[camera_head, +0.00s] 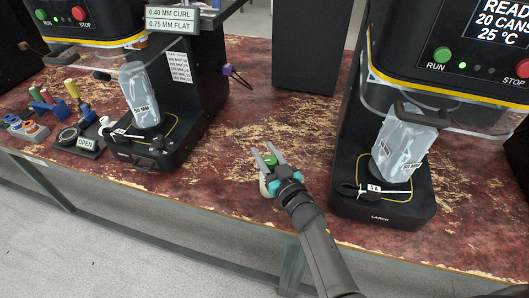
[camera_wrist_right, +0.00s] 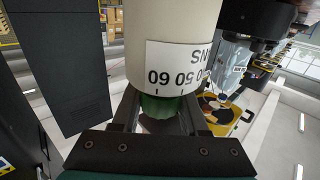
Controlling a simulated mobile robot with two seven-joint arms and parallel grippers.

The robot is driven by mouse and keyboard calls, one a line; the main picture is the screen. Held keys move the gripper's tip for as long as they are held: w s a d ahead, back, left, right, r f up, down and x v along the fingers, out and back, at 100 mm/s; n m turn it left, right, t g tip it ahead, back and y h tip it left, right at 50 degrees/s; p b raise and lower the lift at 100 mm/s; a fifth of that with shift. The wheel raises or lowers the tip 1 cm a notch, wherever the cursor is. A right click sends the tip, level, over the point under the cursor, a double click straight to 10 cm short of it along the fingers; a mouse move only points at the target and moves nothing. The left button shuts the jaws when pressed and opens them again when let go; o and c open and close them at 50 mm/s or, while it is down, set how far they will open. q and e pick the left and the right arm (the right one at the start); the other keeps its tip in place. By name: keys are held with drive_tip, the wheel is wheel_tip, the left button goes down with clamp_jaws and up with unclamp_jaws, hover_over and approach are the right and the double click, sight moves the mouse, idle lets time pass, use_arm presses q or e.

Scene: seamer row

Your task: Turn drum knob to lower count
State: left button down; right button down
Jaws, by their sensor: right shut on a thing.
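In the right wrist view, the drum (camera_wrist_right: 170,25) carries a white scale label (camera_wrist_right: 178,68) with upside-down lettering; 60 and 50 can be read, and the rest is partly cut off. My right gripper (camera_head: 264,151) is shut on the green knob (camera_wrist_right: 165,106), with one finger on each side of it. The fingers and arm hide part of the drum. My left gripper is not in view.
A right-hand seamer (camera_head: 380,208) with a bagged can stands close to my right arm. A left-hand seamer (camera_head: 150,155) stands further off. The bench (camera_head: 215,180) is bare left of the drum.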

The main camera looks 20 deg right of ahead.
drive_tip(key=shift+d+m+h, duration=0.1)
drive_tip(key=shift+m+h, duration=0.5)
drive_tip(key=shift+h, duration=0.3)
drive_tip(key=shift+c, duration=2)
unclamp_jaws()
drive_tip(key=s+p, duration=0.2)
drive_tip(key=s, duration=1.3)
drive_tip(key=shift+d, duration=0.45)
drive_tip(key=shift+d, duration=0.1)
